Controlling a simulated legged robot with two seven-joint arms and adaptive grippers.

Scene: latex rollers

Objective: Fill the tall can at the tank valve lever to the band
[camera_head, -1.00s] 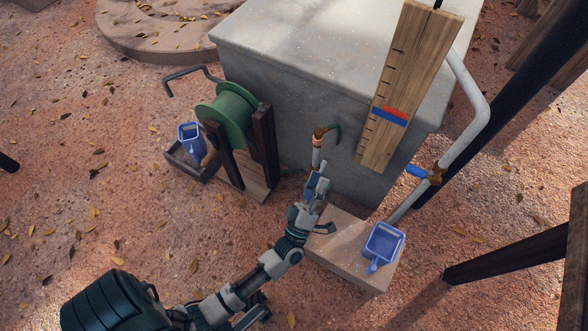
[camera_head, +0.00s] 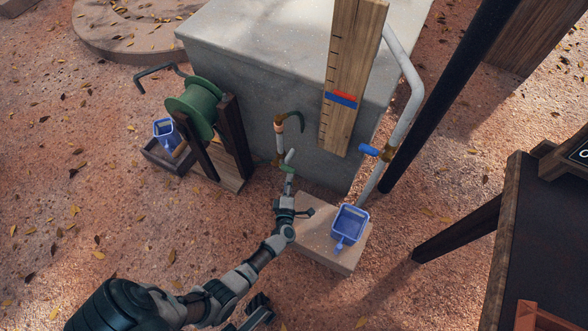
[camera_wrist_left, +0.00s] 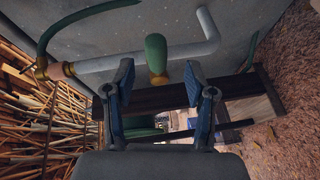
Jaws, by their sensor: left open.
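A blue square open vessel with a handle (camera_head: 350,222) stands on a pale block beside the tank; I cannot tell whether it is the tall can. A pipe with a blue lever (camera_head: 368,150) rises behind it at the tank's right. My left gripper (camera_head: 288,178) is open at the tank's front, close to a green grip (camera_head: 287,168) on a small tap. In the left wrist view, the green grip (camera_wrist_left: 156,58) is between and beyond the two spread fingers (camera_wrist_left: 158,85); I see no contact.
A wooden gauge board (camera_head: 350,75) with red and blue marks stands against the grey tank (camera_head: 245,60). A green reel (camera_head: 195,108) and a second blue vessel (camera_head: 165,130) in a tray are left. A dark table (camera_head: 530,230) stands right. Open gravel lies in front.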

